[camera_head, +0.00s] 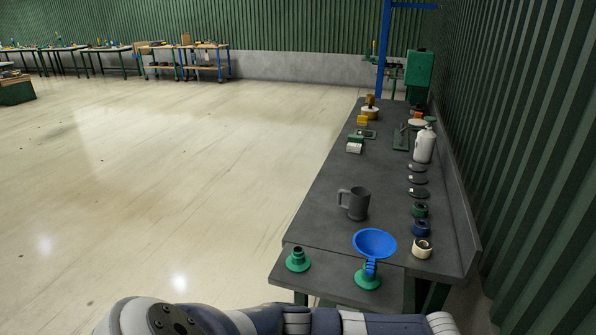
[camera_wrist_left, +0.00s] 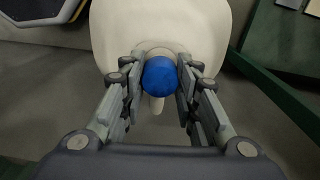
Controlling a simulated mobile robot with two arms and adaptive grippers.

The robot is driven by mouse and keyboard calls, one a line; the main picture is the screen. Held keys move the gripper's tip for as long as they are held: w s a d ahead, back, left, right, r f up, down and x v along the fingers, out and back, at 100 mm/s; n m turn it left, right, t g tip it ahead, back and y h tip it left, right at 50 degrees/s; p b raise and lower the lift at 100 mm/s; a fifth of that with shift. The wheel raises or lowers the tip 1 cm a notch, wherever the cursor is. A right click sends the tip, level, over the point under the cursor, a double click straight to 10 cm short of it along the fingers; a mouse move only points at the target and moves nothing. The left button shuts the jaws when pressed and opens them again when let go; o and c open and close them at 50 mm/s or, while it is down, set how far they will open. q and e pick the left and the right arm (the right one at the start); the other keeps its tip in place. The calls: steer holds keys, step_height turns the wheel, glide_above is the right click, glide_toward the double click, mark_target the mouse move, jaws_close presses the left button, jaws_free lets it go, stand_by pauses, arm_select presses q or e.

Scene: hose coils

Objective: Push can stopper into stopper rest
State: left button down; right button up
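A blue round stopper (camera_wrist_left: 160,77) sits between the fingers of my left gripper (camera_wrist_left: 160,90) in the left wrist view. The finger pads press close on both sides of it. A large cream-white can (camera_wrist_left: 160,25) is right behind the stopper, with a pale collar and a small spout tip below. I cannot tell if the stopper is still seated in the can. In the head view a green flanged stand (camera_head: 298,261), possibly the stopper rest, stands empty at the bench's near left corner. Neither gripper shows in the head view.
A blue funnel (camera_head: 375,242) stands in a second green holder (camera_head: 368,280). A grey mug (camera_head: 354,203), several coils such as a cream one (camera_head: 422,248), and a white bottle (camera_head: 424,147) stand on the dark bench (camera_head: 325,218). The floor left is clear.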

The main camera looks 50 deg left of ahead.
arm_select(q)
steer(key=c, duration=2.1)
jaws_free()
steer(key=shift+c, duration=1.4)
jaws_close()
steer(key=shift+r+p, duration=0.3)
steer(key=shift+r, duration=0.15)
steer(key=shift+r+p, duration=0.9)
steer(key=shift+p, duration=0.3)
steer(key=shift+r, duration=0.1)
step_height(320, 180, up, 6)
steer(key=p, duration=0.7)
steer(key=shift+r, duration=0.15)
